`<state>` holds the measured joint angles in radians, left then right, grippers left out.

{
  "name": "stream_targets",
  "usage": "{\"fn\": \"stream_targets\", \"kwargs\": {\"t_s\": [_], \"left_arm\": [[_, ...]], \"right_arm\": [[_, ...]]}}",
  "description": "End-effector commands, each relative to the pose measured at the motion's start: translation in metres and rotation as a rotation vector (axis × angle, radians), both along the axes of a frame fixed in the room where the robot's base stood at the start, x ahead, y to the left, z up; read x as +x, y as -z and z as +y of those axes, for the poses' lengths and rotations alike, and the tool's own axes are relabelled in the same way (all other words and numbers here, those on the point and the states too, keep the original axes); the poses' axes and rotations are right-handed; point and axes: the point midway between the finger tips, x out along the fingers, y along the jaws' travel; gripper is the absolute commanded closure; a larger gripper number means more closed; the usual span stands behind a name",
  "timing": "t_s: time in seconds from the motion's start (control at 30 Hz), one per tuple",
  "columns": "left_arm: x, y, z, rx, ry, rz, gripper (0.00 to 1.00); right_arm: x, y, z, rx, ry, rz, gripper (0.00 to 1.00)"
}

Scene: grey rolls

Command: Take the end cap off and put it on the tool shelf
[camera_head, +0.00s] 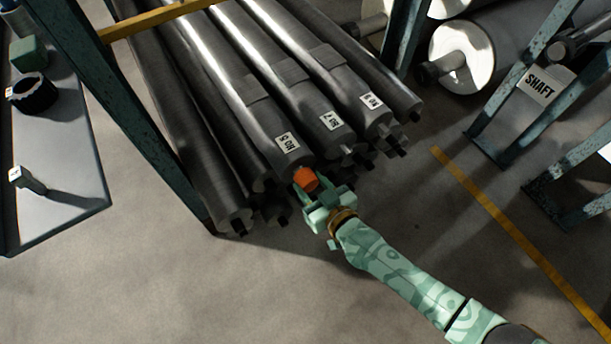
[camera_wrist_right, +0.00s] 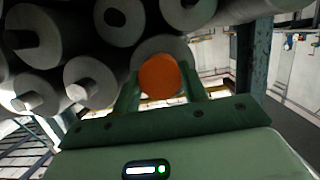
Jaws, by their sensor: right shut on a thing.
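The orange end cap (camera_head: 306,179) is at the near end of the grey roll labelled RO 5 (camera_head: 262,110). My right gripper (camera_head: 314,190) is shut on the cap, with a finger on each side of it. In the right wrist view the cap (camera_wrist_right: 160,76) shows as an orange disc between the green fingers (camera_wrist_right: 160,92), in front of a roll end. I cannot tell whether the cap still touches the roll's shaft. A grey shelf top (camera_head: 62,165) stands at the left, possibly the tool shelf. My left gripper is not in view.
The shelf top holds a green block (camera_head: 28,54), a black ring (camera_head: 33,93) and a small tagged tool (camera_head: 27,180). A teal rack post (camera_head: 130,120) stands between it and the rolls. The floor in front is clear.

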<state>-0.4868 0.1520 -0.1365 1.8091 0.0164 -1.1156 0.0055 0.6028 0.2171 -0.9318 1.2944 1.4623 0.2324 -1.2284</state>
Motion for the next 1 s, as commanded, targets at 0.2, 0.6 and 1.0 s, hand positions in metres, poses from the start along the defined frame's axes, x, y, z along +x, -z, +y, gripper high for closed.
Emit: {"fn": "stream_targets", "kwargs": {"t_s": [0.2, 0.6, 1.0], "left_arm": [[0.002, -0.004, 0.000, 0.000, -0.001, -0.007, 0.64], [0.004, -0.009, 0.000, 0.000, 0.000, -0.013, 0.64], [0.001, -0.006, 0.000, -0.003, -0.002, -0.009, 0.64]], "right_arm": [[-0.014, 0.000, -0.010, -0.002, 0.000, 0.001, 0.72], [-0.035, 0.000, -0.025, -0.001, 0.000, 0.001, 0.72], [-0.038, 0.000, -0.027, 0.000, 0.000, 0.001, 0.72]]}}
